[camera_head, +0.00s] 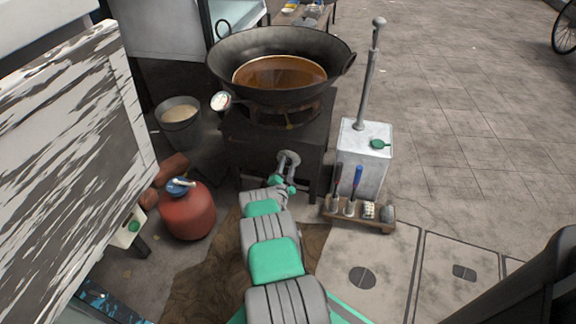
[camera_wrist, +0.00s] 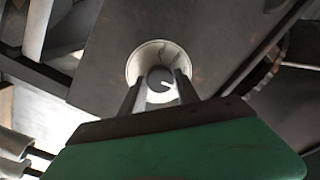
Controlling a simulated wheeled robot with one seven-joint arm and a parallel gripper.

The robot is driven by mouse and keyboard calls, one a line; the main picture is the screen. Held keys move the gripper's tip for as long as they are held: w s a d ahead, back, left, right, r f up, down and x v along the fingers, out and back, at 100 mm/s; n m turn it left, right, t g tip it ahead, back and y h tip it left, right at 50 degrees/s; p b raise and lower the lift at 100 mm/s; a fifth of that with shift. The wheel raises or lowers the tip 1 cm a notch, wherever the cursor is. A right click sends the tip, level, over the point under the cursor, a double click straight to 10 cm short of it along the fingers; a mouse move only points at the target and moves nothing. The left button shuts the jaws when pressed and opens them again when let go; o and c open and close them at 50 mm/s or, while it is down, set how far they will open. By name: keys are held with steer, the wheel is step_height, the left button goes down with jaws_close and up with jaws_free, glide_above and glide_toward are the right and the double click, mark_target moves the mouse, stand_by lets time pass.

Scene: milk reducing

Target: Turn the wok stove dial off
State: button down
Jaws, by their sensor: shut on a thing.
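The wok stove (camera_head: 238,150) is a dark box-shaped stand with a large black wok (camera_head: 225,75) on top, holding brown liquid. A round, pale-rimmed dial (camera_wrist: 137,62) shows in the wrist view on the dark stove front, with a grey knob and a white mark at its centre. In the head view the dial (camera_head: 288,157) is at the stove's front, partly hidden by my wrist. My gripper (camera_wrist: 160,82) is at the dial, its two dark fingers on either side of the central knob and shut on it. The mark's exact setting cannot be told.
A red gas cylinder (camera_head: 187,212) and a grey bucket (camera_head: 178,118) stand left of the stove. A white box (camera_head: 362,165) with an upright rod and a wooden rack (camera_head: 352,219) of tools stand to the right. A thermometer (camera_head: 221,101) is at the wok's left edge.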

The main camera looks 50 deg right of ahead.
steer(key=shift+w+a+m, duration=0.1)
steer(key=shift+w+m, duration=0.1)
steer(key=shift+m, duration=0.8)
steer(key=shift+w+r, duration=0.1)
steer(key=shift+r, duration=0.05)
steer(key=c, duration=1.1)
jaws_free()
steer(key=shift+o, duration=1.1)
steer(key=shift+s, duration=0.2)
steer(key=p+v, duration=0.3)
steer(key=v, duration=0.4)
steer(key=shift+s+a, duration=0.15)
steer(key=shift+a, duration=0.15)
